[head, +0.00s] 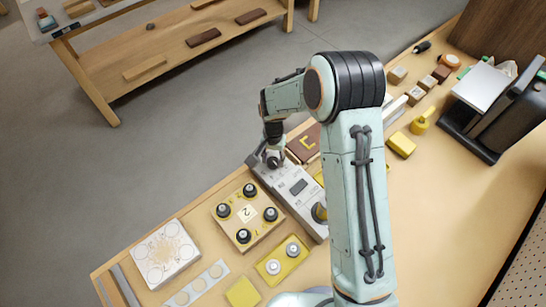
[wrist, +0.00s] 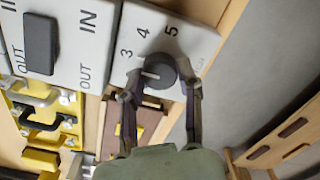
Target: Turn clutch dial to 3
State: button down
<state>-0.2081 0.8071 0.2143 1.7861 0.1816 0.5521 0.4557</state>
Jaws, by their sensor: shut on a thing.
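The clutch dial (wrist: 161,68) is a round black knob with a white pointer line, on a pale grey panel (wrist: 195,42) marked 3, 4 and 5. Its pointer lies toward the left, on the side of the 3; the exact mark it meets is hard to tell, and a finger covers part of the scale there. My gripper (wrist: 160,86) is shut on the dial, one finger on each side. In the head view my gripper (head: 273,158) reaches down to the far end of the grey panel (head: 292,186), and the dial is mostly hidden.
A black rocker switch (wrist: 40,43) marked IN and OUT sits beside the dial. A wooden board with several black knobs (head: 247,214) stands left of the panel. A brown block with a yellow mark (head: 305,143) lies close on the right. Open floor lies beyond the bench edge.

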aim_at(273, 160)
dwell(0.3)
jog(key=c, duration=0.7)
grip_release()
jog(key=shift+c, duration=0.2)
notch_tip(273, 160, up, 12)
